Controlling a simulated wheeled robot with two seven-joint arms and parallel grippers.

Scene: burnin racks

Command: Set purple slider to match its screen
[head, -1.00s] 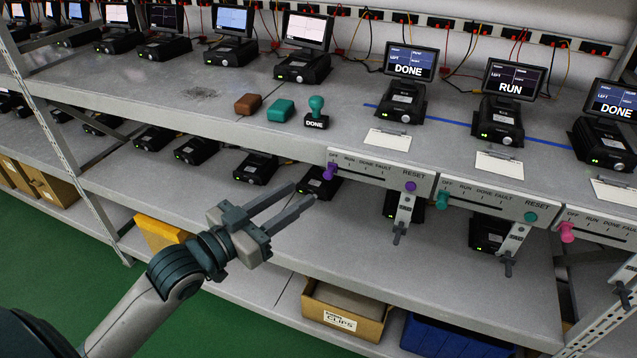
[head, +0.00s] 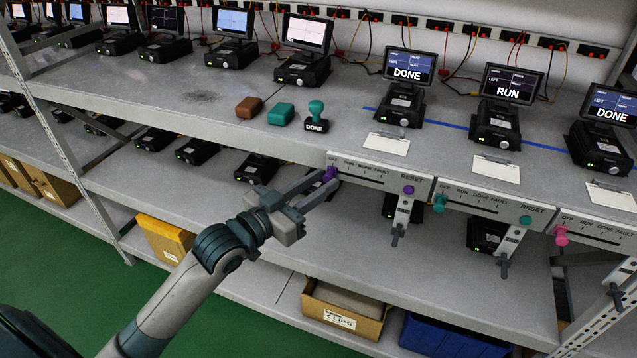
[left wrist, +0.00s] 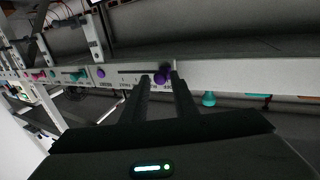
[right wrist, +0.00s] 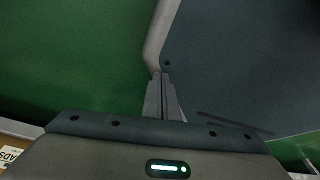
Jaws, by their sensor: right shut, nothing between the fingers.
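The purple slider knob (head: 331,174) is at the OFF end of its panel (head: 372,180) on the shelf's front edge. The screen (head: 409,65) above that panel reads DONE. My left gripper (head: 332,180) is open, with its fingertips at the knob. In the left wrist view the knob (left wrist: 162,76) shows between the two fingertips (left wrist: 161,80), with gaps beside it; I cannot tell whether either finger touches it. My right gripper (right wrist: 161,90) is shut and empty in the right wrist view, and is not in the head view.
A purple RESET button (head: 409,189) sits on the same panel. The neighbouring panels carry a teal slider (head: 439,203) and a pink slider (head: 561,236). Space in front of the panels is free.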

